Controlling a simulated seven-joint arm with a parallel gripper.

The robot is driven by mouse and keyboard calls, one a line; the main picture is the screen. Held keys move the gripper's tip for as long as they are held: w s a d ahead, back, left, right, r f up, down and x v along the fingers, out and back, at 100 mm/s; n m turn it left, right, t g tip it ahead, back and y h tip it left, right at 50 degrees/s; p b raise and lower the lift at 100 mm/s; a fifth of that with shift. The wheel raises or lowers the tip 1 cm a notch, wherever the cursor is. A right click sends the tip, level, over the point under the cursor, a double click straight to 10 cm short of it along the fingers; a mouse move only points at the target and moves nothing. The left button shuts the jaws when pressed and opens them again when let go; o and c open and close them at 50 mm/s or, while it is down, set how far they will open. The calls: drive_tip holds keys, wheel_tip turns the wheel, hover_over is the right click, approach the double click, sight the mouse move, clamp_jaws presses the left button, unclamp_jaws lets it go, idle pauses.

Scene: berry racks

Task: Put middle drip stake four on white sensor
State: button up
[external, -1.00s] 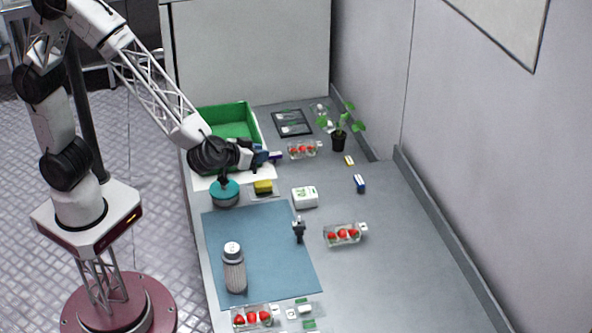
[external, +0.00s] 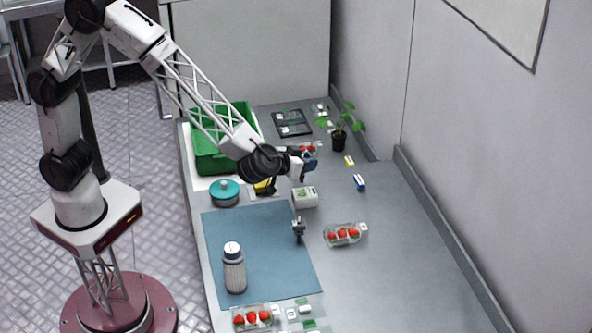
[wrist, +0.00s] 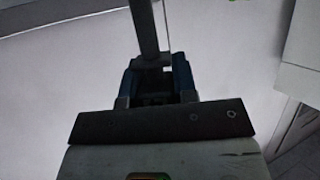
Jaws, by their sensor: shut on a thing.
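My gripper (external: 308,168) is above the far half of the bench, near a white box with green marks (external: 305,197). In the wrist view its blue fingers (wrist: 157,72) are shut on a thin dark grey bar (wrist: 144,28), which I take to be the drip stake. The bar sticks out beyond the fingertips, and its number cannot be read. In the external view the held piece is too small to make out. I cannot tell for sure which white item is the white sensor; small white pieces (external: 292,313) also lie at the near end.
A green crate (external: 205,160) and a teal-lidded pot (external: 225,192) stand left of my gripper. A berry pack (external: 342,234), a small dark upright item (external: 298,230) and a grey bottle (external: 234,270) stand nearer. A potted plant (external: 339,141) is behind.

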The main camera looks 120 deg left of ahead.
drive_tip(key=shift+w+a, duration=0.15)
drive_tip(key=shift+w, duration=0.25)
drive_tip(key=shift+f, duration=0.1)
drive_tip(key=shift+f, duration=1.7)
drive_tip(key=shift+f, duration=0.1)
drive_tip(key=o, duration=0.9)
drive_tip(key=v, duration=1.2)
drive_tip(key=shift+s, duration=0.1)
